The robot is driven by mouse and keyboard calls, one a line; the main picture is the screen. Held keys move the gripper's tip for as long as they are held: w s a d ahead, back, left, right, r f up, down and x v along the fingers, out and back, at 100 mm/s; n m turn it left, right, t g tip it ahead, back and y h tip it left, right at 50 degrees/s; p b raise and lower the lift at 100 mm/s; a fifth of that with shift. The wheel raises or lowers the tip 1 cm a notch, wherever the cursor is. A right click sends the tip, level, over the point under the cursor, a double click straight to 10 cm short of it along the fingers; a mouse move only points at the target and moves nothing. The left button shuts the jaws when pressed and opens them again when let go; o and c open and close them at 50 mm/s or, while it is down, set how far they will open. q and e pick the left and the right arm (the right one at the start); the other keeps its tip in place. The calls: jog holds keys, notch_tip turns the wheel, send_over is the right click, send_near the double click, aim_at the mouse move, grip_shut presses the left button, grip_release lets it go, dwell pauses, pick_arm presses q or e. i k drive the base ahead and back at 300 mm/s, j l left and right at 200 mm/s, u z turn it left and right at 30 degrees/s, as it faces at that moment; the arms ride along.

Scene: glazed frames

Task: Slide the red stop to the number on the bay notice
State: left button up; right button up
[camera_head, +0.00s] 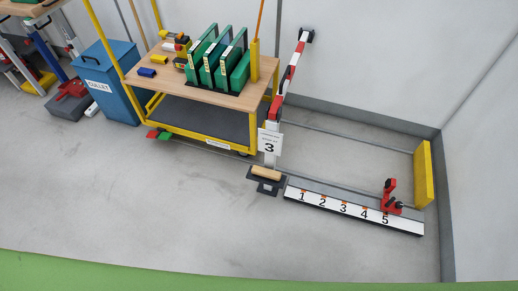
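The red stop (390,196) stands upright on the numbered rail (354,210) on the floor at the lower right. Its base sits beside the 5, toward the rail's right end. The white scale strip shows the numbers 1 to 5 from left to right, with small orange marks above the numbers. The bay notice (269,143) is a white card on a post left of the rail and shows a large 3; its small upper text is too small to read. Neither of my grippers shows in the head view.
A yellow trolley (186,130) with green frames stands behind and left. A blue cullet bin (106,84) is farther left. The floor in front is clear.

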aim_at(387, 206)
jog(key=k+j+z, duration=0.1)
jog(key=z, duration=1.4)
jog(key=i+j+z, duration=0.5)
jog(key=i+j, duration=0.2)
